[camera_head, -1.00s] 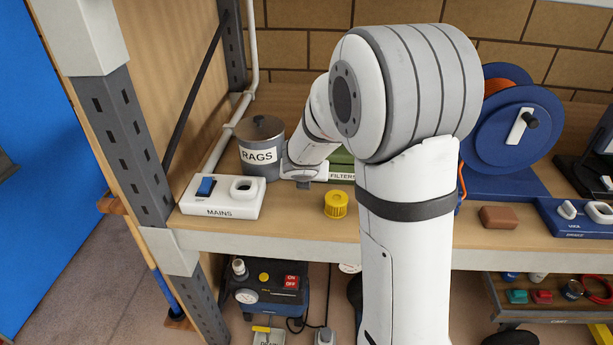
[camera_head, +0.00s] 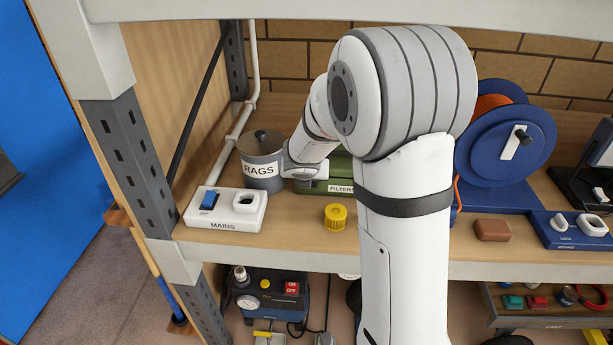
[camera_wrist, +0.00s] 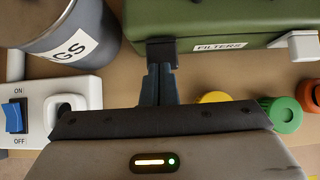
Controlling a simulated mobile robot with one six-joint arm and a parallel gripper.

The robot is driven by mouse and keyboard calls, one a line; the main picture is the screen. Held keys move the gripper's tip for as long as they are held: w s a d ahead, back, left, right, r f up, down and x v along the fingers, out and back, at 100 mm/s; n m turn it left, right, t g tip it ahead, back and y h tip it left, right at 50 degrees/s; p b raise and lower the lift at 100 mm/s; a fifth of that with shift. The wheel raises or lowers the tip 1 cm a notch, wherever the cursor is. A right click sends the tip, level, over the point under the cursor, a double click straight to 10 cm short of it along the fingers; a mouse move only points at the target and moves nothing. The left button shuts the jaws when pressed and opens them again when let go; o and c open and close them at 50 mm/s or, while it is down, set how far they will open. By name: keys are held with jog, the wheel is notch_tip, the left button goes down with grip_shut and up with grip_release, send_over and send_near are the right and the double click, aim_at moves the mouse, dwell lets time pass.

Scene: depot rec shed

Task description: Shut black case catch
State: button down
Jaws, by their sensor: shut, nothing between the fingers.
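A green case labelled FILTERS (camera_head: 339,170) stands on the shelf, partly hidden behind my arm in the head view. In the wrist view the case (camera_wrist: 215,17) is at the top, lid side up. Its black catch (camera_wrist: 161,50) is on the front edge, left of the label. A white catch (camera_wrist: 295,46) is right of the label. My gripper (camera_wrist: 157,70) is shut and empty, its fingertips right at the black catch, seemingly touching it. The fingers partly hide the catch, so I cannot tell whether it is latched. In the head view my gripper (camera_head: 309,187) is in front of the case.
A grey RAGS tin (camera_head: 262,160) stands close left of my gripper. A white MAINS switch box (camera_head: 225,209) is at the front left. A yellow cap (camera_head: 336,217), with green (camera_wrist: 282,114) and orange ones beside it, is in front. A blue reel (camera_head: 505,145) stands right.

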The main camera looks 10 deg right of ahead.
notch_tip(320, 180, up, 6)
jog(key=w+p, duration=0.2)
jog(key=p, duration=0.2)
jog(key=shift+d, duration=0.35)
jog(key=shift+r, duration=0.1)
jog(key=s+d+r+m+g+h+b, duration=0.1)
jog(key=s+d+r+m+b, duration=0.1)
jog(key=s+m, duration=0.65)
jog(key=s+d+r+m+g+b, duration=0.1)
jog(key=s+d+r+m+b, duration=0.15)
jog(key=s+m, duration=0.55)
jog(key=s+a+f+m+g+y+b, duration=0.1)
jog(key=s+a+m+b, duration=0.1)
jog(key=s+m, duration=0.6)
jog(key=s+a+f+m+g+y+b, duration=0.1)
jog(key=s+a+f+m+y, duration=0.1)
jog(key=s+m, duration=0.6)
jog(key=shift+a+f+b, duration=0.2)
jog(key=shift+a+b, duration=0.2)
jog(key=shift+a, duration=0.4)
